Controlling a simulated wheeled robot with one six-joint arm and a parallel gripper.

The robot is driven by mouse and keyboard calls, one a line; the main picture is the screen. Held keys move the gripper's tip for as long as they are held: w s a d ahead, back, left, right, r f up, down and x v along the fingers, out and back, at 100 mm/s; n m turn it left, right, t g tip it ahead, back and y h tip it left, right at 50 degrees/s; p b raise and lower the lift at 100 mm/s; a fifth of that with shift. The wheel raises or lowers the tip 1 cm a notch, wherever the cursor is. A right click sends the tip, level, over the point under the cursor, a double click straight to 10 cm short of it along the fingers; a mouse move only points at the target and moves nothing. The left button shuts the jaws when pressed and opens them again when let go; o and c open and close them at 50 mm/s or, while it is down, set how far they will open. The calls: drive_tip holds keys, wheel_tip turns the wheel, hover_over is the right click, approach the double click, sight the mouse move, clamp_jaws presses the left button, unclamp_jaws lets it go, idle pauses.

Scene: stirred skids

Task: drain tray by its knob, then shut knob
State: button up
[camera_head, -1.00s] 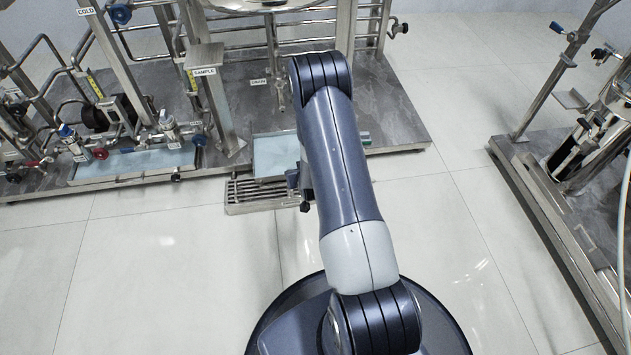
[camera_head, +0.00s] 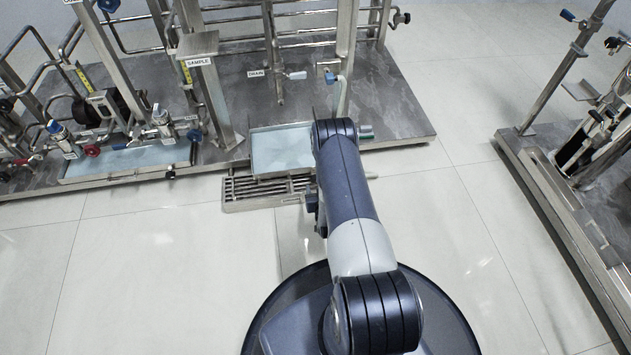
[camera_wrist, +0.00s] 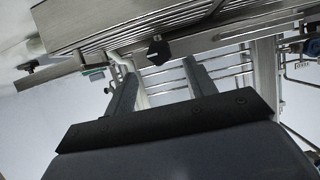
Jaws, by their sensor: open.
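The drain tray (camera_head: 268,176), a shallow metal tray with a pale blue inside, sits at the skid's front edge below the DRAIN label (camera_head: 256,73). Its right side is hidden behind my arm. In the wrist view a black knob (camera_wrist: 158,52) with a pale line across it shows beyond and between my fingertips, apart from them. My gripper (camera_wrist: 158,70) is open and empty, its two fingers pointing toward the knob. The knob and my fingers are not clear in the head view.
A slatted floor grate (camera_head: 240,190) lies under the tray's front. A SAMPLE post (camera_head: 208,95) stands left of the tray, with a second pale blue tray (camera_head: 125,165) beyond it. Another skid (camera_head: 560,190) stands at the right. The floor at front left is clear.

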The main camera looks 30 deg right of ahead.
sight(315, 179)
drive_tip(key=b+x, duration=0.2)
drive_tip(key=x, duration=0.4)
drive_tip(key=shift+w+f, duration=0.15)
drive_tip(key=shift+w, duration=0.2)
drive_tip(key=c, duration=1)
